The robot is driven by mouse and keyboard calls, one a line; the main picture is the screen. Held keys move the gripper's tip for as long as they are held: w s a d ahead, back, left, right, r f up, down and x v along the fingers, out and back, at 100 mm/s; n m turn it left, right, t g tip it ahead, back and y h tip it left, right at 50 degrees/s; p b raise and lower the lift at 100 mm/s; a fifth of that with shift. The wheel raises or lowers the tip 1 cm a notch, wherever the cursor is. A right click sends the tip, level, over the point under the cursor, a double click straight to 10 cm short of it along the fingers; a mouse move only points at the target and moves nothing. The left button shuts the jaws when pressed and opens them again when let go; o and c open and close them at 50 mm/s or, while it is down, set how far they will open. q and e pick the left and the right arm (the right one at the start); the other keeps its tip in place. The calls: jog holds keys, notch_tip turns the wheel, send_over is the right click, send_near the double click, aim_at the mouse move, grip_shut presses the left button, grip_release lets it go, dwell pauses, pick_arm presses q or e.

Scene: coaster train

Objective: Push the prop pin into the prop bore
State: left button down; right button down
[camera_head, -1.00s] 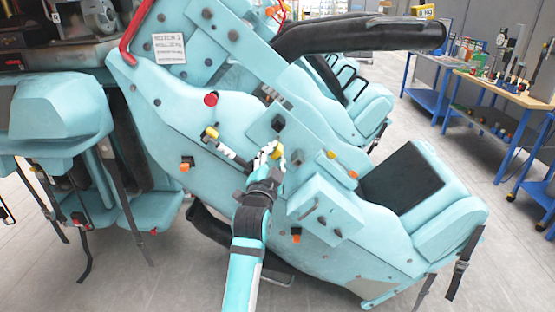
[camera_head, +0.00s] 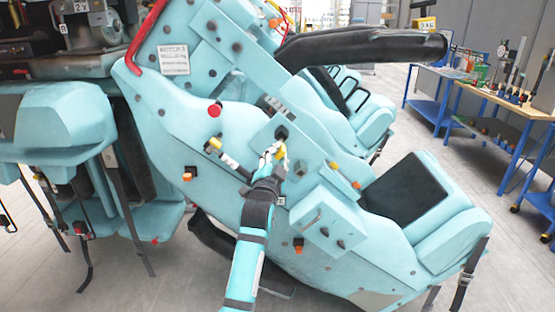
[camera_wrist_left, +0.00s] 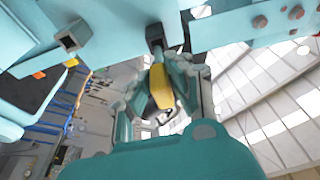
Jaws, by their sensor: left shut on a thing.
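My left gripper (camera_head: 276,155) is shut on a yellow-handled piece, seemingly the prop pin (camera_wrist_left: 161,88), at the side of the light-blue coaster car (camera_head: 180,130). In the left wrist view the yellow part lies between the teal fingers (camera_wrist_left: 160,95). Its far end is close to a black square socket (camera_wrist_left: 155,36), which I take for the prop bore; I cannot tell whether the tip is inside. In the head view the dark socket (camera_head: 281,132) is just above the fingertips. My right gripper is not in view.
A yellow-ended black lever (camera_head: 228,158) sits on the panel left of my gripper. A light-blue box (camera_head: 325,218) juts out to its lower right. A red knob (camera_head: 214,110) is at upper left. Workbenches (camera_head: 510,98) stand far right, with open floor before them.

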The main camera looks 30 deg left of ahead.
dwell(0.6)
pick_arm(q)
jog(key=shift+r+p, duration=0.1)
jog(key=shift+p, duration=0.55)
dwell(1.0)
jog(key=a+f+b+x, duration=0.1)
jog(key=x, duration=0.5)
jog(key=shift+b, duration=0.35)
dwell(1.7)
jog(key=c, duration=1.1)
grip_release()
jog(key=shift+s+f, duration=0.1)
jog(key=shift+s, duration=0.05)
jog(key=shift+c, duration=0.2)
jog(key=v, duration=1.2)
